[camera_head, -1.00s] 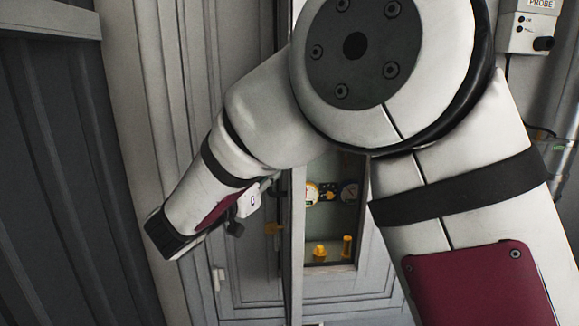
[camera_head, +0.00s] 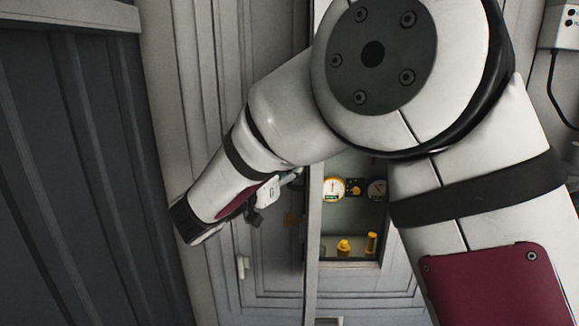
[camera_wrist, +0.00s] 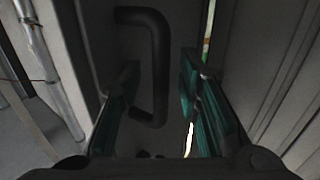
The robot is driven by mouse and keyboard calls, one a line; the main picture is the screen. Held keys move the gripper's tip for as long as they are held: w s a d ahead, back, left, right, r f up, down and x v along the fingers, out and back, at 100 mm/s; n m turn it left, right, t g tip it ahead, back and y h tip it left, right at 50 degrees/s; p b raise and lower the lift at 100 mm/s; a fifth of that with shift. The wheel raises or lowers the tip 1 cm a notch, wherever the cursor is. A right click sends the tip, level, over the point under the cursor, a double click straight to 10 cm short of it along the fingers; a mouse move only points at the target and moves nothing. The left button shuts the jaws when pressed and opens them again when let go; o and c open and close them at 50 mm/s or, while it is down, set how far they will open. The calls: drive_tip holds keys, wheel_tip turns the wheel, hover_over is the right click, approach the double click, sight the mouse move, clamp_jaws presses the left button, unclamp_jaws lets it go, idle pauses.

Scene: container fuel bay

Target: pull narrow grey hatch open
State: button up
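The narrow grey hatch (camera_head: 312,235) stands open in the head view, seen nearly edge-on at the left side of a lit recess (camera_head: 350,220). In the wrist view, a dark bar handle (camera_wrist: 158,60) stands out from a grey panel (camera_wrist: 105,40). My gripper (camera_wrist: 159,70) has its two green-padded fingers apart, one on each side of the handle. I cannot see either finger pressing on it. In the head view my arm hides the upper part of the recess, and the fingers cannot be made out.
The recess holds a yellow-rimmed gauge (camera_head: 334,189), a darker gauge (camera_head: 377,190) and yellow knobs (camera_head: 344,246). A dark ribbed wall (camera_head: 75,180) fills the left. A grey box (camera_head: 562,25) with a black cable is at upper right. A pipe (camera_wrist: 45,60) runs at left in the wrist view.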

drive_tip(key=shift+s, duration=0.1)
drive_tip(key=v, duration=1.1)
drive_tip(key=shift+s+a, duration=0.3)
drive_tip(key=shift+r, duration=0.15)
